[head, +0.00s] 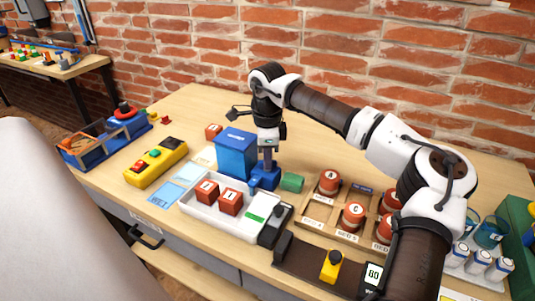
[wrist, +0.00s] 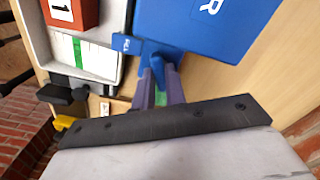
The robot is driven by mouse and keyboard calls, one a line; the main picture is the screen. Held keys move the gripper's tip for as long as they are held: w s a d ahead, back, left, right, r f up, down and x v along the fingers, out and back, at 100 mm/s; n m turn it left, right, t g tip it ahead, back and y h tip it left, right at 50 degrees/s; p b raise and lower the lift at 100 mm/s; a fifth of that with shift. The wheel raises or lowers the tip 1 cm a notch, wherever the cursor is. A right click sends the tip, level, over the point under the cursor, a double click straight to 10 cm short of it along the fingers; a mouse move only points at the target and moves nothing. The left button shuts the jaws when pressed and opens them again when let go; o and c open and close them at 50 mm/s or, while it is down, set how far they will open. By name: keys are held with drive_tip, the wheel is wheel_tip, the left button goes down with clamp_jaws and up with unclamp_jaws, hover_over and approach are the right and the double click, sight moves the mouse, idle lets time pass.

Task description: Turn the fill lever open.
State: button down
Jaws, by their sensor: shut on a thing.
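A blue dispenser box (head: 236,153) stands on the table, with a lower blue part (head: 264,178) at its right foot. In the wrist view the box (wrist: 205,25) fills the top right, and a small blue tab with white lettering (wrist: 127,44) sticks out to the left. My gripper (head: 267,165) points down at the lower blue part. In the wrist view my gripper (wrist: 160,78) has its dark fingers closed on a narrow blue piece, the fill lever (wrist: 156,64). The fingers partly hide it, so I cannot tell its angle.
A white tray (head: 198,209) with red numbered blocks sits in front of the box. A green cylinder (head: 292,182) lies just right of the lever. A wooden rack (head: 320,212) with red-topped lettered pieces is farther right. A brick wall rises behind the table.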

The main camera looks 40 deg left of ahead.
drive_tip(key=n+p, duration=0.1)
drive_tip(key=n, duration=0.5)
drive_tip(key=shift+r, duration=0.1)
drive_tip(key=n+p, duration=0.1)
drive_tip(key=n, duration=0.5)
idle(0.4)
drive_tip(key=c, duration=1.4)
unclamp_jaws()
drive_tip(key=shift+c, duration=0.2)
wheel_tip(320, 180, up, 14)
drive_tip(key=b, duration=0.1)
drive_tip(key=shift+s+f, duration=0.1)
drive_tip(key=shift+f, duration=0.1)
